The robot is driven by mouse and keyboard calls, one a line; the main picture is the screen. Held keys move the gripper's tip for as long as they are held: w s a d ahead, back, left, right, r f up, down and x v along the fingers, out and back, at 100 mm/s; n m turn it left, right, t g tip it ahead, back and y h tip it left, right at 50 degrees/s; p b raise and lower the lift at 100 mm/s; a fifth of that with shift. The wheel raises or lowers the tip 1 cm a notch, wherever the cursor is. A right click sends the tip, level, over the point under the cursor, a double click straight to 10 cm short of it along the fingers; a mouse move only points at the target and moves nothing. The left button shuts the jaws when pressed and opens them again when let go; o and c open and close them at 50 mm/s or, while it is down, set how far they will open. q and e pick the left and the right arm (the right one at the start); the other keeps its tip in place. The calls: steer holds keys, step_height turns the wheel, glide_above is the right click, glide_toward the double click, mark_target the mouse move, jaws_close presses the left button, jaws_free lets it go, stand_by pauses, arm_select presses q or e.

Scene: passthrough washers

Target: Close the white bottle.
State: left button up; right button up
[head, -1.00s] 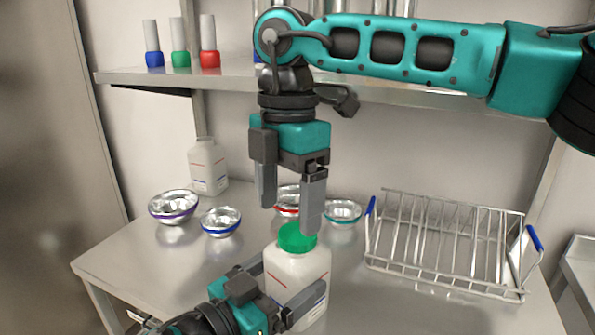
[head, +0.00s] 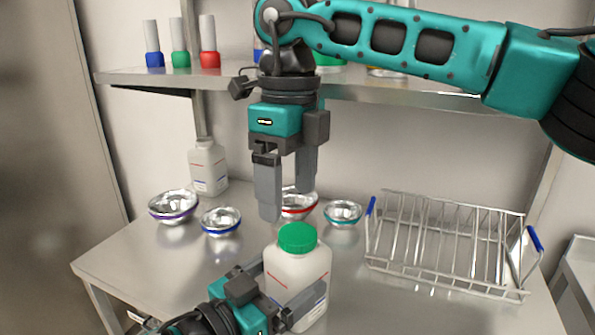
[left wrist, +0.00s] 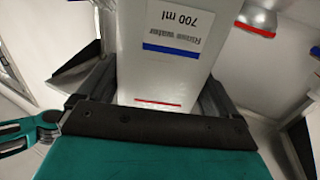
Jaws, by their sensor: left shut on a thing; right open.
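The white bottle (head: 298,268) stands upright on the steel table near the front, with a green cap (head: 297,237) sitting on its mouth. Whether the cap is screwed tight cannot be told. My left gripper (head: 272,288) is shut on the bottle's body from the left. In the left wrist view the bottle (left wrist: 165,50) fills the space between the fingers, with a printed label reading 700 ml. My right gripper (head: 288,205) points down above and slightly behind the cap. Its fingers are open, apart from the cap, with nothing between them.
A second white bottle (head: 208,167) stands at the back left. Metal bowls with purple (head: 174,206), blue (head: 221,221), red (head: 298,205) and teal (head: 343,213) rims sit behind the bottle. A wire rack (head: 450,240) stands right. A shelf (head: 225,77) with coloured-base bottles runs above.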

mark_target(298, 233)
steer(key=n, duration=0.4)
steer(key=w+d+r+n, duration=0.1)
steer(key=shift+n+t, duration=0.3)
steer(key=shift+n, duration=0.1)
steer(key=shift+f, duration=4)
steer(key=c, duration=1.1)
steer(key=m, duration=0.5)
steer(key=o, duration=1.2)
steer(key=shift+o, duration=0.2)
